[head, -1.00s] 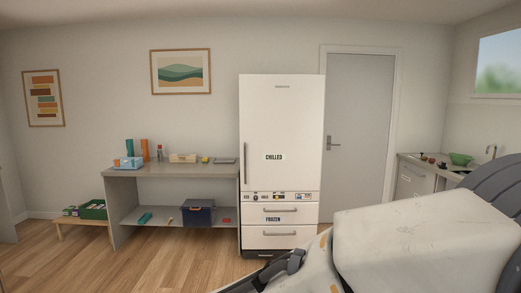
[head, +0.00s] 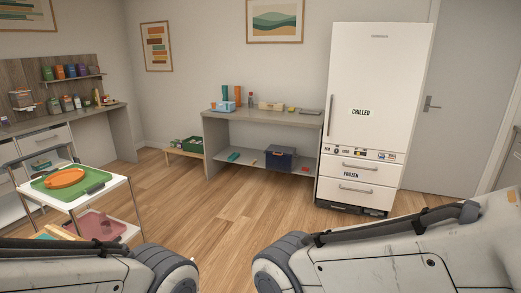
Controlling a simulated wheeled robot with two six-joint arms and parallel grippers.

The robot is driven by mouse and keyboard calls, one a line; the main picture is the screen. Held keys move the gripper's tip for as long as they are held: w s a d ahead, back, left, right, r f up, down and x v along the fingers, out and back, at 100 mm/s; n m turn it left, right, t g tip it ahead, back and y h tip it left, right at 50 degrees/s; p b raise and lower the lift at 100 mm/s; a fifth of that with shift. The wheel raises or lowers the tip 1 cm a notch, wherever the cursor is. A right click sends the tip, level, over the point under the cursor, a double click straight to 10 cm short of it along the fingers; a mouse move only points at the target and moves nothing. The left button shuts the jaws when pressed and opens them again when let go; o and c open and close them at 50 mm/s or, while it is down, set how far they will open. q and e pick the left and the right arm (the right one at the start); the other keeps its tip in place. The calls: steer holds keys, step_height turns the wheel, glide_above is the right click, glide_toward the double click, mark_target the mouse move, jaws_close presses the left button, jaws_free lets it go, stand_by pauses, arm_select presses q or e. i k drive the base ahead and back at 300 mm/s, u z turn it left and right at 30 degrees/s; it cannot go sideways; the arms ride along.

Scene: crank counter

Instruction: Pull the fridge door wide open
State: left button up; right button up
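The white fridge (head: 376,110) stands against the back wall, right of centre. Its tall upper door (head: 376,75), labelled CHILLED, is shut. A vertical handle (head: 330,115) runs along the door's left edge. Below the door are a row of small labels and two drawers (head: 355,177), the upper one labelled FROZEN; both are shut. Parts of both my arms show at the bottom of the head view, well short of the fridge. Neither gripper is in view.
A grey counter (head: 262,117) with a lower shelf stands just left of the fridge. A white trolley (head: 118,190) with a green tray (head: 70,181) is at left. A grey door (head: 459,100) is right of the fridge. The wooden floor (head: 220,215) ahead is clear.

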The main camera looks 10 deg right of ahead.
mark_target(377, 70)
steer(key=z, duration=0.4)
steer(key=i, duration=1.9)
steer(key=z, duration=0.3)
steer(key=i, duration=2.2)
steer(key=u, duration=0.3)
